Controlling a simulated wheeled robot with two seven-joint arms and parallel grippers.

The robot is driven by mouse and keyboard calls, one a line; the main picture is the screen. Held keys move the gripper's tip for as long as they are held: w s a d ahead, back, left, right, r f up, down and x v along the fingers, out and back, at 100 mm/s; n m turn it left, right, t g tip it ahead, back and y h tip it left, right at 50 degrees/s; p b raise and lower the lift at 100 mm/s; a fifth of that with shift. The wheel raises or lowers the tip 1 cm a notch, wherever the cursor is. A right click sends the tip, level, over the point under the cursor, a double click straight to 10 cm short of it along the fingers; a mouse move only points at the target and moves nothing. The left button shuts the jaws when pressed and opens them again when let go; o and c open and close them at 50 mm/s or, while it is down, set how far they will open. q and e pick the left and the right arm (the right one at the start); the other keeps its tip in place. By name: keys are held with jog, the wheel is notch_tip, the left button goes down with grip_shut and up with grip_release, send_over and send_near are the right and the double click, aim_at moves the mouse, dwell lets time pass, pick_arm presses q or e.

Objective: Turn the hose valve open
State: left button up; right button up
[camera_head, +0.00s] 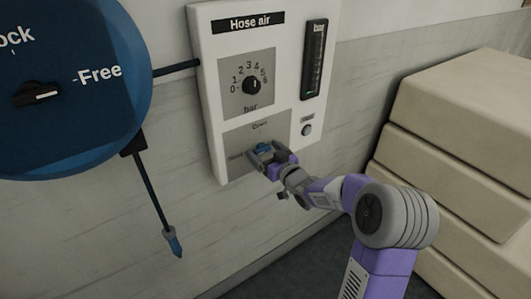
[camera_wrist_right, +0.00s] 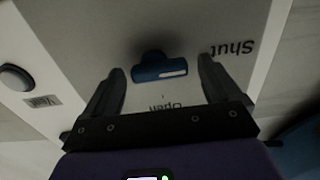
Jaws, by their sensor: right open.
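The hose valve has a blue handle (camera_head: 263,148) on the lower grey plate of the white "Hose air" panel (camera_head: 212,98). In the right wrist view the handle (camera_wrist_right: 150,72) appears upside down, with a white stripe on its right part, on the side of the "Shut" label (camera_wrist_right: 236,48). The "Open" label (camera_wrist_right: 165,107) is partly hidden by my gripper. My right gripper (camera_head: 265,154) is open at the valve, its fingers on either side of the handle with gaps visible. Contact cannot be told. My left gripper is out of view.
A pressure dial (camera_head: 251,85), a gauge (camera_head: 314,60) and a round button (camera_head: 306,130) are on the panel. A blue disc (camera_head: 70,120) marked "Free" stands at the left, with a dark rod below it. Pale stacked blocks (camera_head: 470,110) stand at the right.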

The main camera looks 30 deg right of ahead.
jog(key=shift+c, duration=0.2)
jog(key=c, duration=1)
jog(key=shift+m, duration=0.3)
jog(key=m+p, duration=0.1)
jog(key=m, duration=0.2)
jog(key=shift+d+r, duration=0.1)
jog(key=shift+d, duration=0.05)
jog(key=m+p, duration=0.1)
jog(key=m, duration=0.4)
jog(key=shift+d+p, duration=0.1)
jog(key=shift+p, duration=0.3)
jog(key=m+p, duration=0.2)
jog(key=m, duration=0.2)
jog(key=shift+d+m, duration=0.15)
jog(key=shift+m, duration=0.15)
jog(key=m+p, duration=0.3)
jog(key=m, duration=0.1)
jog(key=shift+d+m, duration=0.1)
jog(key=shift+m, duration=0.3)
